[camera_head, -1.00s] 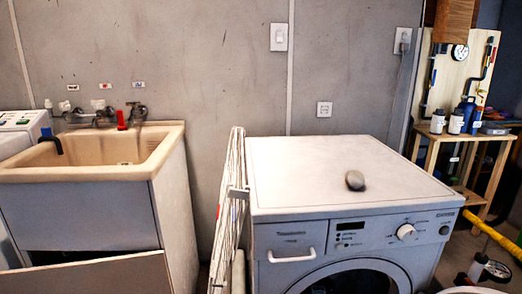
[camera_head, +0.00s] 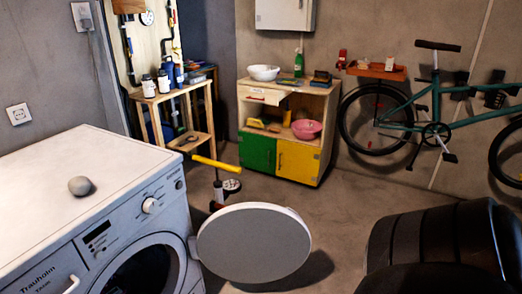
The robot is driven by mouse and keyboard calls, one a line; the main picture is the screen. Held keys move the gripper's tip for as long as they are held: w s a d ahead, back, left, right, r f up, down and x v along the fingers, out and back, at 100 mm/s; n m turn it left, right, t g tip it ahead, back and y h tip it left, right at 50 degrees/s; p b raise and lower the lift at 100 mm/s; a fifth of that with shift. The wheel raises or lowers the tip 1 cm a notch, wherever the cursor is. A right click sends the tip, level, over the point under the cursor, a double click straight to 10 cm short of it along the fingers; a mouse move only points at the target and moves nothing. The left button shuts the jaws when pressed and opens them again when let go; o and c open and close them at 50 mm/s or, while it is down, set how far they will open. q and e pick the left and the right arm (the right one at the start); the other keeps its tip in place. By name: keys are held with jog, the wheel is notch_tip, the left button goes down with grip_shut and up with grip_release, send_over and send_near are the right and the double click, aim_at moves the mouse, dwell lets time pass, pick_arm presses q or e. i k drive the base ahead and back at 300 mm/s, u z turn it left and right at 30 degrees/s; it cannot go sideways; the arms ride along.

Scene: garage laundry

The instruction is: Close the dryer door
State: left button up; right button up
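The white dryer (camera_head: 85,215) stands at the left, with a control panel, a round knob and a dark round opening on its front. Its round door (camera_head: 254,243) stands wide open, swung out to the right of the opening on a hinge at the opening's right edge. The door's pale flat face is seen from above at a slant. Neither of my grippers is in view, so nothing of mine shows touching the door.
A grey stone (camera_head: 80,186) lies on the dryer top. A large black ribbed object (camera_head: 437,233) fills the lower right, near the door. A wooden cabinet (camera_head: 285,130) and a bicycle (camera_head: 430,115) are at the back. Clear floor (camera_head: 340,215) lies between.

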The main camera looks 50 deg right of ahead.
aim_at(246, 243)
jog(key=z, duration=2.95)
jog(key=i, duration=4.65)
jog(key=u, duration=4.85)
jog(key=i, duration=1)
jog(key=u, duration=1.05)
